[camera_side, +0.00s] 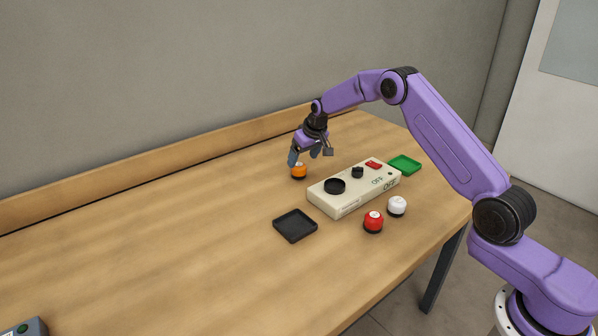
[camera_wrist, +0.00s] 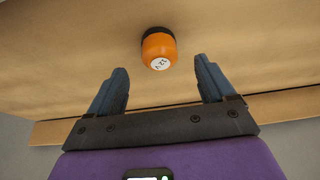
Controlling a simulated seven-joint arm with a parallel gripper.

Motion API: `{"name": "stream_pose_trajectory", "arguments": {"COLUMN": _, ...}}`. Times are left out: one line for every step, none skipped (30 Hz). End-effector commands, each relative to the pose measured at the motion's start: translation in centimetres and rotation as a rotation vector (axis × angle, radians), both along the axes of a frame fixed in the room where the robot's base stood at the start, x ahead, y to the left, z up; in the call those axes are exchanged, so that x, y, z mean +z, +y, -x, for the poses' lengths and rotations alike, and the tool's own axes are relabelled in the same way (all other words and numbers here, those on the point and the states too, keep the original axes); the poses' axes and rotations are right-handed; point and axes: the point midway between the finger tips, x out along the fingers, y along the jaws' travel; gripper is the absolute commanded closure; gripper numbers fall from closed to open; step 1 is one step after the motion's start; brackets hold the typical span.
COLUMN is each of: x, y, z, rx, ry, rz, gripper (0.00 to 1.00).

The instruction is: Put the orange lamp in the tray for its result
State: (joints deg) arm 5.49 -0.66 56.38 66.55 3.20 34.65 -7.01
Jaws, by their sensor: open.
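The orange lamp (camera_side: 299,171) stands upright on the table behind the left end of the tester box (camera_side: 350,196), with a black base and a white label on top. In the wrist view the orange lamp (camera_wrist: 159,51) is ahead of the fingertips, in line with the gap between them. My gripper (camera_side: 303,156) is open and empty just above the lamp; its two fingers also show in the wrist view (camera_wrist: 163,78). A black tray (camera_side: 295,238) lies in front of the box's left end, empty. A green tray (camera_side: 405,165) lies beyond its right end, empty.
A red lamp (camera_side: 374,222) and a white lamp (camera_side: 397,206) stand in front of the box. The box has a dark round socket, a black knob, a red part and "OFF" markings. A wooden ledge (camera_side: 160,175) runs along the wall. A grey device (camera_side: 24,328) sits bottom left.

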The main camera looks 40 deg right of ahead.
Motion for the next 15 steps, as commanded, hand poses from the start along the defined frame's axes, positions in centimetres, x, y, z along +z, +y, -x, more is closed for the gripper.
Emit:
{"name": "stream_pose_trajectory", "arguments": {"x": -0.2, "y": 0.0, "z": -0.1, "rx": 0.0, "ry": 0.0, "rz": 0.0, "gripper": 0.17}}
{"name": "stream_pose_trajectory", "arguments": {"x": -0.4, "y": 0.0, "z": -0.1, "rx": 0.0, "ry": 0.001, "rz": 0.0, "gripper": 0.17}}
{"name": "stream_pose_trajectory", "arguments": {"x": -0.7, "y": 0.0, "z": -0.2, "rx": 0.0, "ry": 0.002, "rz": 0.0, "gripper": 0.17}}
{"name": "stream_pose_trajectory", "arguments": {"x": -1.0, "y": 0.0, "z": -0.3, "rx": 0.0, "ry": 0.002, "rz": 0.0, "gripper": 0.17}}
{"name": "stream_pose_trajectory", "arguments": {"x": -1.3, "y": 0.0, "z": -0.4, "rx": 0.0, "ry": 0.001, "rz": 0.0, "gripper": 0.17}}
{"name": "stream_pose_trajectory", "arguments": {"x": -1.9, "y": 0.0, "z": -0.6, "rx": 0.0, "ry": 0.002, "rz": 0.0, "gripper": 0.17}}
{"name": "stream_pose_trajectory", "arguments": {"x": -2.2, "y": 0.0, "z": -0.8, "rx": 0.0, "ry": 0.002, "rz": 0.0, "gripper": 0.17}}
{"name": "stream_pose_trajectory", "arguments": {"x": -2.6, "y": -0.1, "z": -0.9, "rx": 0.0, "ry": 0.002, "rz": 0.0, "gripper": 0.17}}
{"name": "stream_pose_trajectory", "arguments": {"x": -3.1, "y": -0.1, "z": -1.1, "rx": 0.0, "ry": 0.002, "rz": 0.0, "gripper": 0.17}}
{"name": "stream_pose_trajectory", "arguments": {"x": -3.4, "y": -0.1, "z": -1.2, "rx": 0.0, "ry": 0.001, "rz": 0.0, "gripper": 0.17}}
{"name": "stream_pose_trajectory", "arguments": {"x": -3.7, "y": -0.1, "z": -1.4, "rx": 0.0, "ry": 0.001, "rz": 0.0, "gripper": 0.17}}
{"name": "stream_pose_trajectory", "arguments": {"x": -4.1, "y": -0.1, "z": -1.5, "rx": 0.0, "ry": 0.0, "rz": 0.0, "gripper": 0.17}}
{"name": "stream_pose_trajectory", "arguments": {"x": -4.3, "y": -0.1, "z": -1.6, "rx": 0.0, "ry": 0.001, "rz": 0.0, "gripper": 0.17}}
{"name": "stream_pose_trajectory", "arguments": {"x": -4.5, "y": -0.1, "z": -1.7, "rx": 0.0, "ry": 0.001, "rz": 0.0, "gripper": 0.17}}
{"name": "stream_pose_trajectory", "arguments": {"x": -4.7, "y": -0.1, "z": -1.8, "rx": 0.0, "ry": 0.0, "rz": 0.0, "gripper": 0.17}}
